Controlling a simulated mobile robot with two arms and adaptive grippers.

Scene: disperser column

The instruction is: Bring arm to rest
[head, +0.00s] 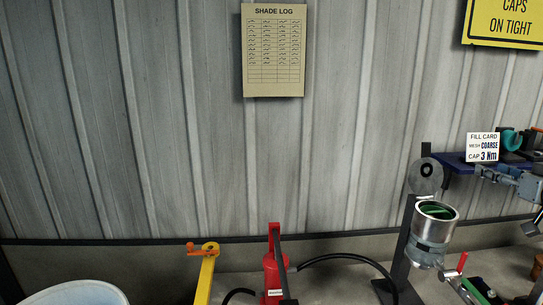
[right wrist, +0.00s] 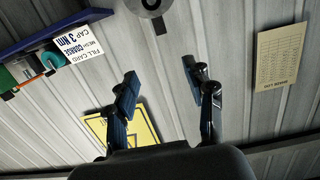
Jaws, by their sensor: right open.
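My right gripper (head: 505,200) shows at the right edge of the head view, in front of the wall near the blue shelf. In the right wrist view its two fingers (right wrist: 160,82) stand wide apart with nothing between them. That view is turned over, with the wall behind the fingers. Most of the right arm is outside the head view. My left gripper and left arm are not in view.
A blue shelf (head: 455,163) with a fill card (head: 482,147) is close to my right gripper. A metal can (head: 432,235) on a dark stand is left of it. A red column (head: 271,270), yellow post (head: 204,278) and white tub (head: 75,294) stand further left.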

